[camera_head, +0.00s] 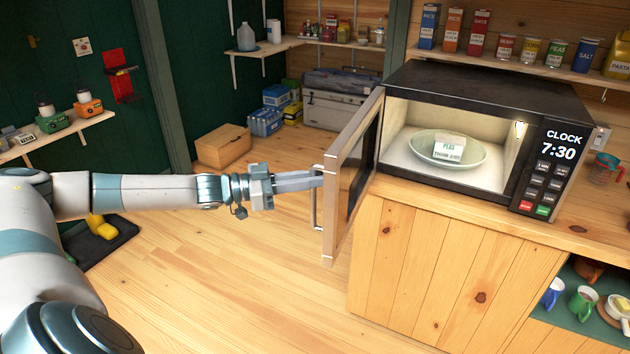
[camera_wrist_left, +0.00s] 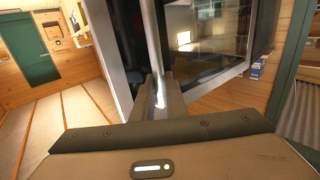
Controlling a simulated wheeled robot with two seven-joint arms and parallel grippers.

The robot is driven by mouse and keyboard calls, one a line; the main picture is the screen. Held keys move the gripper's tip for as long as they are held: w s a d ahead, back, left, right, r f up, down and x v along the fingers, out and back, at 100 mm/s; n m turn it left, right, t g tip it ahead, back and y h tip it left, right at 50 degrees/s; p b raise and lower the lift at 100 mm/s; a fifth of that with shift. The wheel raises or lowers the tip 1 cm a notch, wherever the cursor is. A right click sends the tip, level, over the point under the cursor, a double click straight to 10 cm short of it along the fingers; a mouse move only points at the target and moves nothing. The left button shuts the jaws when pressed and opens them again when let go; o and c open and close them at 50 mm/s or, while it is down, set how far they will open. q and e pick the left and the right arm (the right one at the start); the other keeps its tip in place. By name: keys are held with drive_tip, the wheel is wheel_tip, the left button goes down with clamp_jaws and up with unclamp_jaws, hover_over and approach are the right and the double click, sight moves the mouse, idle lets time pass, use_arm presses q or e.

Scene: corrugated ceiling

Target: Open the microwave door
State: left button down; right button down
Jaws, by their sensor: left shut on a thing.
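The black microwave (camera_head: 480,110) stands on the wooden counter, its inside lit. Its door (camera_head: 352,175) is swung wide open to the left and juts out past the counter's front. Inside is a pale green plate (camera_head: 418,150) with a white packet (camera_head: 450,148) labelled peas on it. My left gripper (camera_head: 316,178) reaches in from the left and is shut on the door handle (camera_head: 314,212). In the left wrist view its fingers (camera_wrist_left: 158,98) close around the bright handle bar, with the dark door glass behind. My right gripper is in neither view.
A shelf of tins and boxes (camera_head: 506,46) is above the microwave. Mugs (camera_head: 582,304) sit on a lower shelf. A cardboard box (camera_head: 222,146) is on the floor behind my left arm. The wooden floor before the counter is clear.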

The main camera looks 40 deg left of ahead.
use_arm(q)
drive_tip(key=shift+w+a+r, duration=0.1)
drive_tip(key=shift+w+r, duration=0.05)
drive_tip(key=shift+r, duration=0.15)
drive_tip(key=c, duration=1.8)
unclamp_jaws()
drive_tip(key=shift+o, duration=0.2)
drive_tip(key=shift+w+f, duration=0.1)
drive_tip(key=shift+f, duration=0.15)
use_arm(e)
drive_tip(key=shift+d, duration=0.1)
